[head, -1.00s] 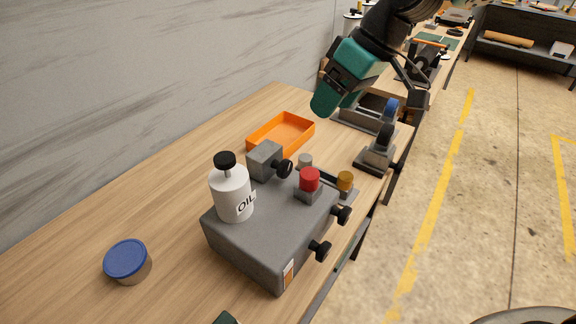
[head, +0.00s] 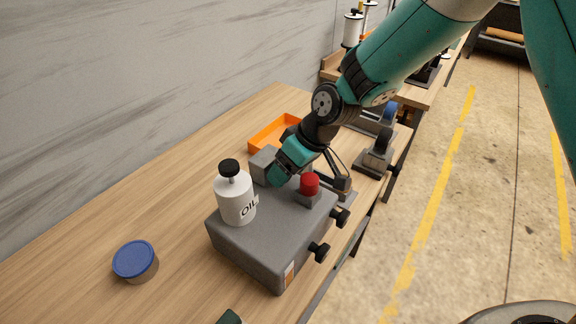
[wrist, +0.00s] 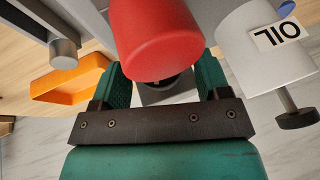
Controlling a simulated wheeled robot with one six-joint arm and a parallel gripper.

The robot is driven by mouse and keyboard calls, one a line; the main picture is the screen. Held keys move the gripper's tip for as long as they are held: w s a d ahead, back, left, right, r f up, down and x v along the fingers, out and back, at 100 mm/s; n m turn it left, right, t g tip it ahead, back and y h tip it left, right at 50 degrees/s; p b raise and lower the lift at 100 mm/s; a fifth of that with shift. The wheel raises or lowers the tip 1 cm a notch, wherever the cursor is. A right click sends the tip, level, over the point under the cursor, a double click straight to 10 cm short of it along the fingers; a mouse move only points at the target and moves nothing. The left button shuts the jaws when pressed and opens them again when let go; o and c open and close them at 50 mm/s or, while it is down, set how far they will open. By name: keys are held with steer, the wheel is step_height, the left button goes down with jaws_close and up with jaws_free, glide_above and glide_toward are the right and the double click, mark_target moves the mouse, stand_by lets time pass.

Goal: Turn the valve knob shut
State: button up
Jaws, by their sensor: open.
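The valve is a grey block (head: 263,163) on top of the grey machine housing (head: 265,250). In the head view its black knob is hidden behind my gripper (head: 281,173), which is at the block's right face. In the wrist view a small dark part of the knob (wrist: 178,84) shows between my gripper's (wrist: 163,76) two fingers, in front of the grey block (wrist: 168,97). The fingers are open, one on each side of the knob. Whether they touch it cannot be told. A red button covers part of the knob in the wrist view.
The red button (head: 310,184) stands very close to my gripper. A white oil bottle (head: 236,198) stands on the housing at the left. An orange tray (head: 262,136) lies behind the block. Two black knobs (head: 341,217) stick out at the housing's side. A blue-lidded tub (head: 135,262) stands at the front left.

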steer(key=shift+a+f, duration=0.1)
steer(key=shift+f, duration=0.15)
steer(key=c, duration=0.9)
steer(key=shift+s+a+f+n+t+h+b, duration=0.15)
steer(key=shift+t+h+b, duration=0.2)
steer(key=shift+b, duration=0.25)
steer(key=shift+a+f+n+t+h+b, duration=0.15)
steer(key=shift+t+h+b, duration=0.2)
steer(key=shift+b, duration=0.2)
steer(key=shift+c, duration=0.2)
steer(key=shift+d+r+t+h+b, duration=0.1)
steer(key=shift+t+h+b, duration=0.4)
steer(key=shift+t+b, duration=0.2)
steer(key=shift+r+t+h, duration=0.2)
steer(key=shift+t+h, duration=0.1)
steer(key=shift+t, duration=0.1)
